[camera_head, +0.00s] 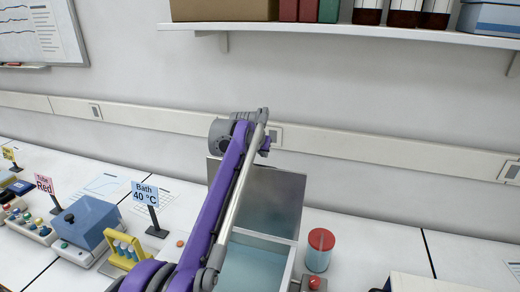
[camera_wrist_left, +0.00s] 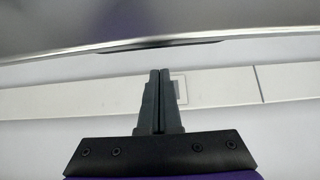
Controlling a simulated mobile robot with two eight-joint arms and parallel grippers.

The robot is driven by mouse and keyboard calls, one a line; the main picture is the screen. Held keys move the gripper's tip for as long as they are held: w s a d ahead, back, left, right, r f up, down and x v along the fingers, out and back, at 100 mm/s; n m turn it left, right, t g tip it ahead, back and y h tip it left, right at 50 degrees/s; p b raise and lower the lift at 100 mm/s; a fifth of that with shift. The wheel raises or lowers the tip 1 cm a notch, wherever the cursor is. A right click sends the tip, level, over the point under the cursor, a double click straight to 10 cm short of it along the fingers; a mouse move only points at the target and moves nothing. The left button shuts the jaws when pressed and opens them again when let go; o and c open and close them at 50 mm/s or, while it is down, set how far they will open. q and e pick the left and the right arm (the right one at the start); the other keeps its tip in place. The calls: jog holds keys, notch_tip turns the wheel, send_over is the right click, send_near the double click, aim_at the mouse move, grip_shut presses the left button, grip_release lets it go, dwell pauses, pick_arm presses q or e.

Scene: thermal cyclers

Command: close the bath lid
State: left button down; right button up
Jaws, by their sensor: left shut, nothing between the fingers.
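The bath (camera_head: 255,262) stands on the bench at the lower middle of the head view, with pale blue water inside. Its grey metal lid (camera_head: 277,200) stands up, open, at the back of the bath. My purple left arm crosses in front of the bath and the lid's left part. In the head view the arm's far end is above the lid's top edge; the fingers cannot be made out there. In the left wrist view my left gripper (camera_wrist_left: 158,78) is shut and empty. A grey panel with a bright edge, apparently the lid (camera_wrist_left: 160,42), spans the top, apart from the fingertips. My right gripper is not in view.
A red-capped jar (camera_head: 319,250) stands right of the bath. A "Bath 40 °C" sign (camera_head: 146,194), a yellow tube rack (camera_head: 123,250) and a blue-lidded device (camera_head: 86,222) stand to the left. A loaded shelf (camera_head: 350,32) is above, on the wall.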

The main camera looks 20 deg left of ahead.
pick_arm(q)
jog(key=s, duration=0.1)
jog(key=s+f, duration=0.1)
jog(key=s, duration=0.1)
jog(key=shift+a+f+b, duration=0.1)
jog(key=shift+f+b, duration=0.1)
jog(key=shift+b, duration=0.2)
dwell(0.5)
